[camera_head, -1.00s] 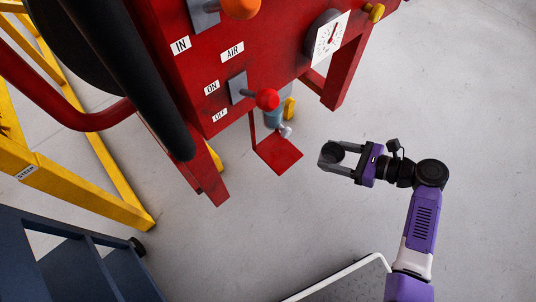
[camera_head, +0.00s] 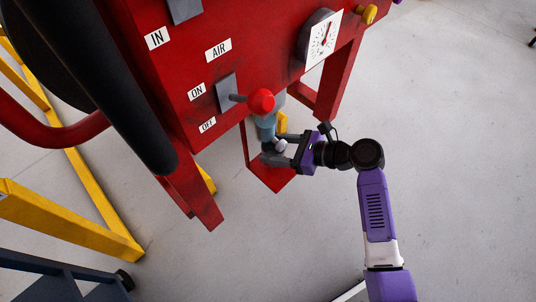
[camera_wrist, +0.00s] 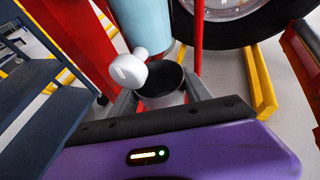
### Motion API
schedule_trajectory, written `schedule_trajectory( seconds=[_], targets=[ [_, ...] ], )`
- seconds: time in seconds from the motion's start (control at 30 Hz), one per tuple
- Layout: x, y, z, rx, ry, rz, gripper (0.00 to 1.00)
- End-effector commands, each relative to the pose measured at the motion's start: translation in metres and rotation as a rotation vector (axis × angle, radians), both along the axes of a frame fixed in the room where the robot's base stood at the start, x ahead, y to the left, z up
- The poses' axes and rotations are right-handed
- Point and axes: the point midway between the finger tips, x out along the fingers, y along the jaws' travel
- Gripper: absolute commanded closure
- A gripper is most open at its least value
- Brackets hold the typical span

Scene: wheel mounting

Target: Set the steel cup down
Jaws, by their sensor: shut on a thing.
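The steel cup shows in the wrist view (camera_wrist: 168,98), with a dark open mouth, held between my gripper's fingers. My gripper (camera_head: 276,151) is shut on the cup under the red machine's blue cylinder (camera_head: 267,124). In the head view the cup is largely hidden by the fingers and the pale tap (camera_head: 280,146). The tap also shows in the wrist view (camera_wrist: 130,70), in front of part of the cup's mouth. A red shelf plate (camera_head: 274,181) is below the gripper. I cannot tell whether the cup touches it.
The red machine (camera_head: 185,85) carries a red-knobbed lever (camera_head: 261,101) just above my gripper and a dial gauge (camera_head: 323,40). A yellow frame (camera_head: 75,220) stands lower left. The grey floor at right is clear.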

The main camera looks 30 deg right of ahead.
Motion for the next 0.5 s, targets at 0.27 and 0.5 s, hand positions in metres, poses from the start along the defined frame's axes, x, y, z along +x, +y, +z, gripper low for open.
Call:
schedule_trajectory(
  seconds=[0.27,0.5],
  targets=[
    [0.016,0.014,-0.001,-0.001,-0.002,0.002,0.93],
    [0.014,0.012,-0.036,0.001,0.001,0.000,0.93]
  ],
)
